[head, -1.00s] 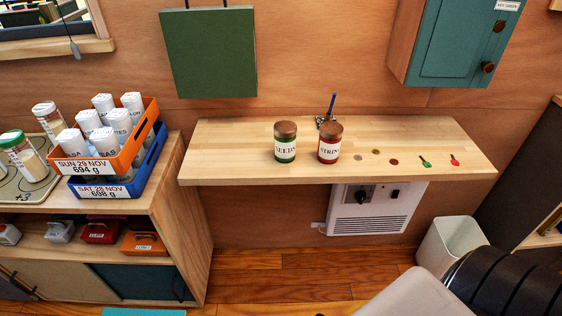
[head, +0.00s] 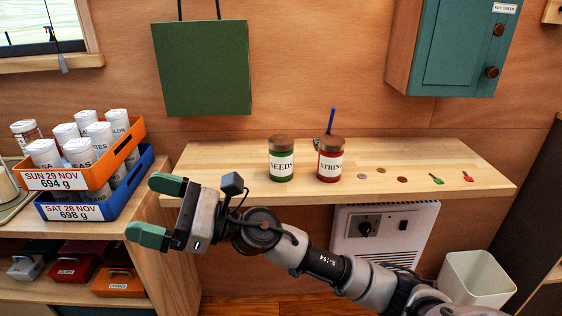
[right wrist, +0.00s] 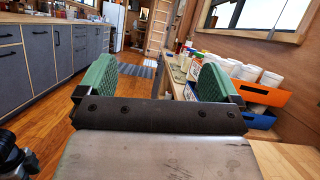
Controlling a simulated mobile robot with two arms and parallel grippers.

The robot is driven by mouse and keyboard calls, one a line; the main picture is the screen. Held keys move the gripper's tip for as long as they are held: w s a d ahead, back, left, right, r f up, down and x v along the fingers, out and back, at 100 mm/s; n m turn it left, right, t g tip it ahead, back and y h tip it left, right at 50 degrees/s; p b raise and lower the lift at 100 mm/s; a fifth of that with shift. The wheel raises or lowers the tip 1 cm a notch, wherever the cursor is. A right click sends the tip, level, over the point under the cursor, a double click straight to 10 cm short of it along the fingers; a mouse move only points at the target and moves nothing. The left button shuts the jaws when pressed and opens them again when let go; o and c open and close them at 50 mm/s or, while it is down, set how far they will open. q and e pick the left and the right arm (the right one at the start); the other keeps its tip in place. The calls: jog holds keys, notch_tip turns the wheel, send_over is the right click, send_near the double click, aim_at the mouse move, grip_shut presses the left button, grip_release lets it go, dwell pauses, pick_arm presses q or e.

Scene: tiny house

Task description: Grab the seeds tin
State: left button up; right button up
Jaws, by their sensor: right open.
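The seeds tin (head: 281,160) is green with a white SEEDS label and a brown lid. It stands upright on the wooden wall shelf (head: 420,160) in the head view. A red STRING tin (head: 330,161) stands close to its right. My right gripper (head: 158,212) is open and empty, in front of the shelf's left end and pointing left, away from the tin. Its green fingers (right wrist: 150,80) are spread apart in the right wrist view, with no tin between them. My left gripper is in neither view.
Orange (head: 82,172) and blue (head: 92,205) crates with white canisters stand on the left cabinet, near my right fingertips. Small discs and red and green items lie on the shelf's right. A green board (head: 203,70) hangs above. A white bin (head: 477,280) is at lower right.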

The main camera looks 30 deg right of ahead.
jog(key=w+f+n+g+h, duration=0.1)
jog(key=w+n+g+h, duration=0.15)
jog(key=n+g, duration=0.6)
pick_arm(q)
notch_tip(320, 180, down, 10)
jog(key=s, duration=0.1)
pick_arm(e)
jog(key=n+t+h, duration=0.4)
jog(key=n+h, duration=0.6)
jog(key=h, duration=1)
send_near(282, 139)
jog(key=f, duration=0.2)
jog(key=shift+m, duration=0.25)
jog(key=x, duration=0.4)
jog(key=shift+w+d+b, duration=0.15)
jog(key=shift+w+b, duration=0.2)
jog(key=shift+w, duration=0.15)
jog(key=b+x, duration=0.1)
jog(key=x, duration=0.5)
jog(key=shift+w, duration=0.1)
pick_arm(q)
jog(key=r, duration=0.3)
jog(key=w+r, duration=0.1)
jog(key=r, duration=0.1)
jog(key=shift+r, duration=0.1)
pick_arm(e)
jog(key=c, duration=1.1)
